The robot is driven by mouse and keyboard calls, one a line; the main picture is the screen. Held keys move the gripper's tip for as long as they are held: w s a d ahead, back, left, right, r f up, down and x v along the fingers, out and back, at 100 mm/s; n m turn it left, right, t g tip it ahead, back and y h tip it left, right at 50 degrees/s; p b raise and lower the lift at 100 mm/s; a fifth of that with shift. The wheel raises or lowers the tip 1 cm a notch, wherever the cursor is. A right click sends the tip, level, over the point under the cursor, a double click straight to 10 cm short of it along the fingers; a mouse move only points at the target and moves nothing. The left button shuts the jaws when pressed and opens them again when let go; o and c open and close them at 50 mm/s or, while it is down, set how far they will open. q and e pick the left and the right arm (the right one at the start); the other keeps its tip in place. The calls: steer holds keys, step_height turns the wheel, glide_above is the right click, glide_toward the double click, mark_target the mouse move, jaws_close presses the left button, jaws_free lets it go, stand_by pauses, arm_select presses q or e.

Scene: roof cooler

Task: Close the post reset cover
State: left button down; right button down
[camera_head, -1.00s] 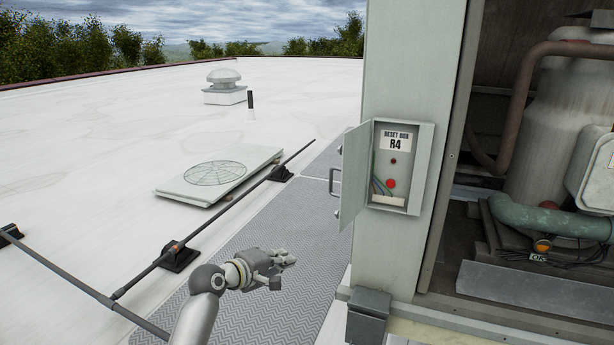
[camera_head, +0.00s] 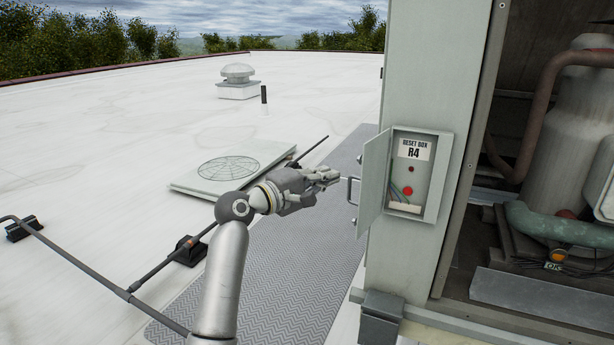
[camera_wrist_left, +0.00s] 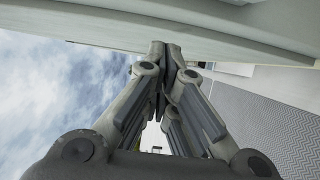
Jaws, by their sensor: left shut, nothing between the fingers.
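The reset box (camera_head: 432,195) on the post (camera_head: 402,265) bears the label RESET BOX R4. Its cover (camera_head: 373,182) stands open, swung out to the left, with a handle (camera_head: 351,190) on its outer face. Inside are a red button (camera_head: 408,191), a small dark red light and some wires. My left gripper (camera_head: 334,175) is shut and empty, just left of the cover near the handle. In the left wrist view my left gripper's fingertips (camera_wrist_left: 165,48) are together close to a pale green surface; I cannot tell whether they touch. My right gripper is not in view.
The open equipment bay (camera_head: 550,170) with a tank and pipes lies right of the post. A grey walkway mat (camera_head: 290,255) runs left of it. A dark pipe rail, a flat fan hatch (camera_head: 229,168) and a roof vent (camera_head: 238,82) stand on the white roof.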

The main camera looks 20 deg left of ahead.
mark_target(365, 182)
arm_select(q)
steer(key=s+d+p, duration=0.1)
steer(key=s+d, duration=0.1)
steer(key=shift+s+d+f+p, duration=0.1)
steer(key=shift+s+d+p, duration=0.25)
steer(key=shift+d+p, duration=0.05)
stand_by(0.3)
